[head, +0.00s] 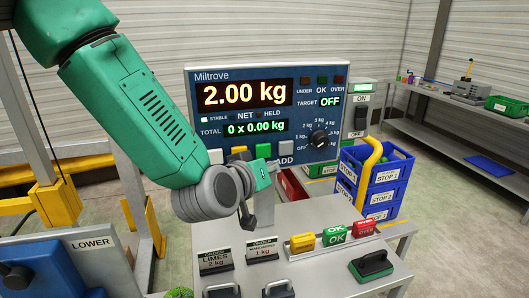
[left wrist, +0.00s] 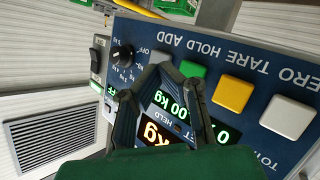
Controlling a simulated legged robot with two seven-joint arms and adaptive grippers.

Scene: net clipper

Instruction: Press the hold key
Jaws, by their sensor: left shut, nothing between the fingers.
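The scale panel (head: 335,92) shows 2.00 kg, with the stable lamp lit and the held lamp dark. Under its display is a row of keys. The green hold key (head: 263,150) is between the yellow tare key (head: 239,151) and the grey add key (head: 286,148). My left gripper (head: 247,214) is in front of the panel, below the key row. In the left wrist view the panel is upside down; the shut, empty fingers (left wrist: 172,72) overlap the panel close to the green hold key (left wrist: 193,69). Contact cannot be told. My right gripper is not in view.
A dial (head: 319,140) and an on switch (head: 361,118) are to the right of the keys. Blue crates (head: 383,185) stand at right.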

